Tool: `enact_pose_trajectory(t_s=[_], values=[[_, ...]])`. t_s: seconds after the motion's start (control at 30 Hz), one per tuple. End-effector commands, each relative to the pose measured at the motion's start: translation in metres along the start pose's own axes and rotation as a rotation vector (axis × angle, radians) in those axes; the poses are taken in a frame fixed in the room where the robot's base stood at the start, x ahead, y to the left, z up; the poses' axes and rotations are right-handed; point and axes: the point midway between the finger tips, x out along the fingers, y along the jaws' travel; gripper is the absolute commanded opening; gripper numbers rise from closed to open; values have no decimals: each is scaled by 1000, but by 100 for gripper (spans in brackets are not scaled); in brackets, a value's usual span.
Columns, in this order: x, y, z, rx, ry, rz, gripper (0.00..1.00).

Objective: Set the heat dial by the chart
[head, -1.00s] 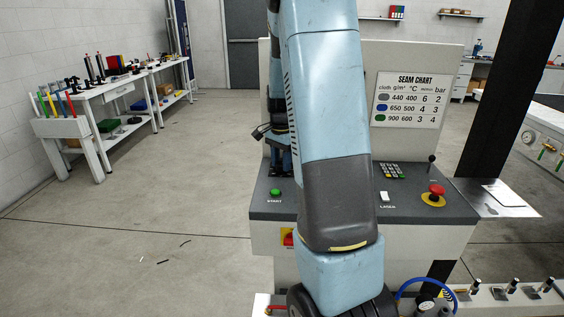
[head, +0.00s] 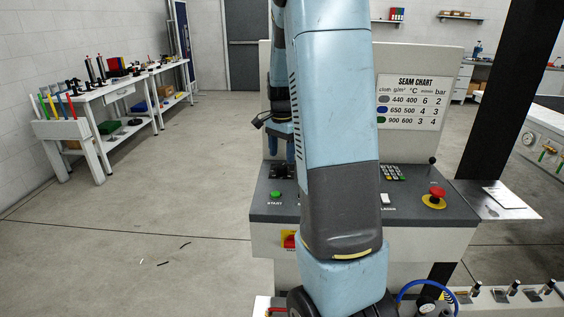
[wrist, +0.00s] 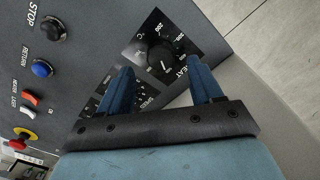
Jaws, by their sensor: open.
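The heat dial (wrist: 160,57), a round black knob with a white pointer line, sits on a dark plate marked HEAT and °C in the wrist view; 200 is legible on its scale. My gripper (wrist: 160,66) is open, its two blue fingers on either side of the dial's near part in that picture; I cannot tell whether they touch it. The seam chart (head: 411,102) on the upright panel has grey, blue and green rows, reading 400, 500 and 600 under °C.
The console (head: 440,208) carries a green start button (head: 276,195), a keypad (head: 392,173) and a red emergency stop (head: 436,192). A second dial marked SPEED (wrist: 146,101) is partly hidden by the left finger. A black stop button (wrist: 53,30) and blue return button (wrist: 42,69) lie left.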

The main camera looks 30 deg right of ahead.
Motion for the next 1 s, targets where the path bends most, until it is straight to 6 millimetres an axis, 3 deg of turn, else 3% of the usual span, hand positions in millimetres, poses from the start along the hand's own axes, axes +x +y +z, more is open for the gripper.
enact_pose_trajectory(t_s=[0.3,0.5,1.0], values=[[-63,0,0,-1,2,-3,65],[-86,0,0,-1,2,-1,65],[-94,1,0,-1,0,2,65]])
